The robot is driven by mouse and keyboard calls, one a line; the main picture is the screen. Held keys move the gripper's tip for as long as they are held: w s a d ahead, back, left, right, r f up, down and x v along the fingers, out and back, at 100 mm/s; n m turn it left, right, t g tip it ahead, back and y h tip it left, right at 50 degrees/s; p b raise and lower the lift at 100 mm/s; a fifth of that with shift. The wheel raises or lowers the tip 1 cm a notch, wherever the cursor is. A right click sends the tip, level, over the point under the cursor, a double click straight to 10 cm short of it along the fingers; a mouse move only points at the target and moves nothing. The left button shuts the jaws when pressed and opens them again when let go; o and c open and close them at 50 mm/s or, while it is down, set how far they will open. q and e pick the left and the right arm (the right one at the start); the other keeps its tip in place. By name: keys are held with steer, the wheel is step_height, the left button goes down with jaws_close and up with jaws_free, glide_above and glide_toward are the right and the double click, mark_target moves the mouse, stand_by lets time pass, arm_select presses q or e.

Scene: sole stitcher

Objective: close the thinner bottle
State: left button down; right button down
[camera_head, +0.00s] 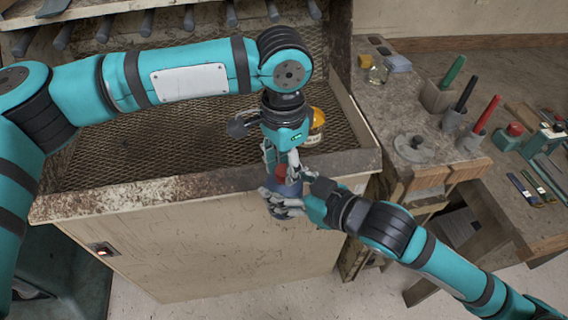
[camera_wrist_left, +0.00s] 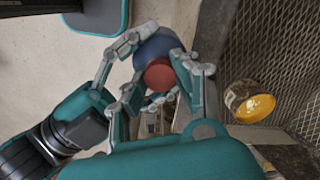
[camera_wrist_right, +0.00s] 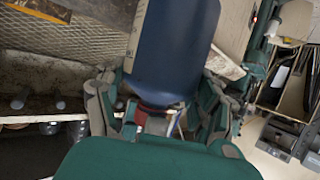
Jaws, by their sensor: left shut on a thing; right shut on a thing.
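A dark blue bottle (camera_head: 292,187) is in the air just beyond the bench's front edge. It fills the top of the right wrist view (camera_wrist_right: 172,45) and also shows in the left wrist view (camera_wrist_left: 155,45). A red cap (camera_wrist_left: 158,75) lines up with its end; I cannot tell how tightly it sits. My right gripper (camera_head: 283,200) is shut on the blue bottle from the side. My left gripper (camera_head: 282,165) is above it, its fingers shut on the red cap. The fingers of both grippers hide much of the cap and bottle.
An amber-topped jar (camera_head: 316,122) stands on the mesh-floored bench (camera_head: 170,190), close to my left gripper; it shows in the left wrist view (camera_wrist_left: 250,103). At right, a side table holds a round metal lid (camera_head: 415,148) and several coloured-handled tools. The mesh at left is clear.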

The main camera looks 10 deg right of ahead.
arm_select(q)
steer(key=c, duration=0.9)
jaws_free()
step_height(320, 180, up, 12)
